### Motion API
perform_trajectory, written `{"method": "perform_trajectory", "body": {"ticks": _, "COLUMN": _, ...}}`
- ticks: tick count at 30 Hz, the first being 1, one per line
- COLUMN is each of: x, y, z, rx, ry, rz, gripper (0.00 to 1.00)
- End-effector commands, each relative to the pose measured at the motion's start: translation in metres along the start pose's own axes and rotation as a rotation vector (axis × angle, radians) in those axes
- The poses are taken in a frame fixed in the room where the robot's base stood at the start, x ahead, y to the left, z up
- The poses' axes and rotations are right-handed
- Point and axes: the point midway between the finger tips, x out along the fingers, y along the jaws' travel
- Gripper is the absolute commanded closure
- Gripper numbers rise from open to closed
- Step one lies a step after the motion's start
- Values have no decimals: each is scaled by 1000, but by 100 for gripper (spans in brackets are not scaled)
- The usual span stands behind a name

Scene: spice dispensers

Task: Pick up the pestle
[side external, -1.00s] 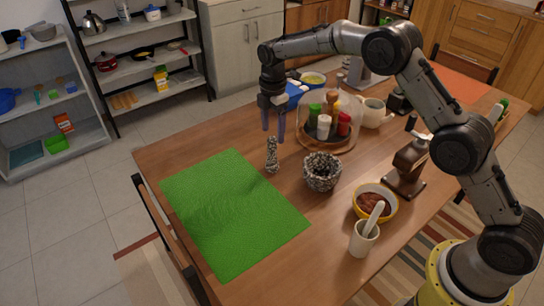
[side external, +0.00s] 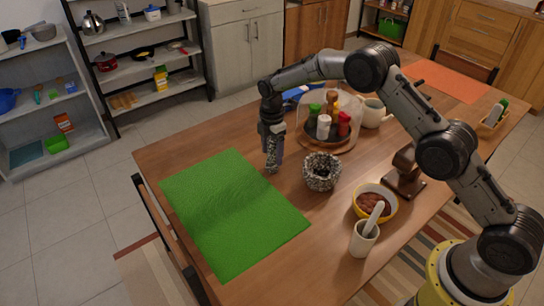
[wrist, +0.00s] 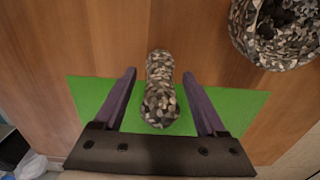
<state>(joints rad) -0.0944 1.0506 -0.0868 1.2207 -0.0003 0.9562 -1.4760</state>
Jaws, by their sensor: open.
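The speckled grey stone pestle (side external: 272,158) stands upright on the wooden table, just beyond the green mat's right corner. In the wrist view the pestle (wrist: 160,95) lies between the two fingers, with a gap on each side. My gripper (side external: 273,160) is lowered around it, pointing down, and its fingers partly hide the pestle in the side view. In the wrist view my gripper (wrist: 160,100) is open and holds nothing. The matching speckled mortar (side external: 321,172) sits to the right of the pestle; it also shows at the top right of the wrist view (wrist: 276,52).
A green mat (side external: 232,215) lies to the left. A glass dome with spice bottles (side external: 325,125) stands behind the mortar. A yellow-rimmed bowl of red food (side external: 372,202) and a white cup with a small white pestle (side external: 362,241) are at the front right.

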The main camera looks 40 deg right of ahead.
Motion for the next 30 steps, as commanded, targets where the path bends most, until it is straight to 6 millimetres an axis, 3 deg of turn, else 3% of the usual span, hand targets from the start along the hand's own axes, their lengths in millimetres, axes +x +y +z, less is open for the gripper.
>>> {"method": "perform_trajectory", "body": {"ticks": 2, "x": 0, "y": 0, "z": 0, "rx": 0, "ry": 0, "rz": 0, "gripper": 26}}
{"method": "perform_trajectory", "body": {"ticks": 14, "x": 0, "y": 0, "z": 0, "rx": 0, "ry": 0, "rz": 0, "gripper": 98}}
{"method": "perform_trajectory", "body": {"ticks": 30, "x": -11, "y": 1, "z": 0, "rx": 0, "ry": 0, "rz": 4, "gripper": 100}}
